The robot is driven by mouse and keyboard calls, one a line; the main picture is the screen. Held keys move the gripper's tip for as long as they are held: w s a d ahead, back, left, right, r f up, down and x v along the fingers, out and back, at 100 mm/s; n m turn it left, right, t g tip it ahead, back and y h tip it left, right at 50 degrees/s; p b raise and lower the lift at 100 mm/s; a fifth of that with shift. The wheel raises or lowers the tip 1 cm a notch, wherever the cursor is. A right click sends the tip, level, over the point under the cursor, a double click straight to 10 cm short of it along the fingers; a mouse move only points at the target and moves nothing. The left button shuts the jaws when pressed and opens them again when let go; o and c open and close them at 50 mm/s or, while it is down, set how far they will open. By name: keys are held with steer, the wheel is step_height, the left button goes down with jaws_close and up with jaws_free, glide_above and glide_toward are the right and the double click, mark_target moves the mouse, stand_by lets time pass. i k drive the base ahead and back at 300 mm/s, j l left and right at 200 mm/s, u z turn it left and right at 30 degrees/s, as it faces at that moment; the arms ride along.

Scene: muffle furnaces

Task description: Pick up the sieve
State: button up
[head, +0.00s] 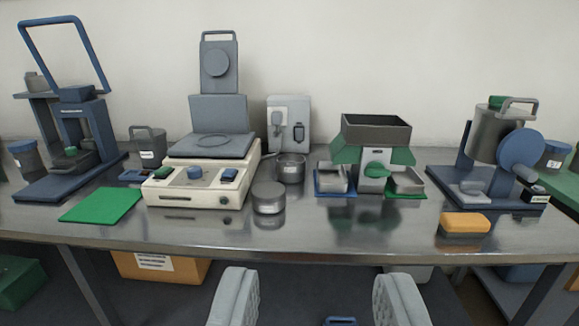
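I cannot tell for sure which thing is the sieve. A low round grey metal vessel (268,198), which may be the sieve, stands upright near the front of the steel bench, right of the cream machine. A metal cup with a handle (290,168) stands just behind it. My gripper (317,290) shows at the bottom of the head view, with its two grey padded fingers wide apart and nothing between them. It is in front of the bench's front edge, apart from everything on the bench.
The steel bench (300,235) has free room along its front. Left are a green mat (101,204) and a blue press (75,140). The cream machine (195,185) is left of centre. Right are a green hopper device (372,155), an orange block (464,224) and a blue drum machine (500,150).

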mark_target(291, 164)
steer(key=i+j, duration=0.1)
steer(key=i, duration=0.4)
steer(key=i+j, duration=0.15)
steer(key=i, duration=0.4)
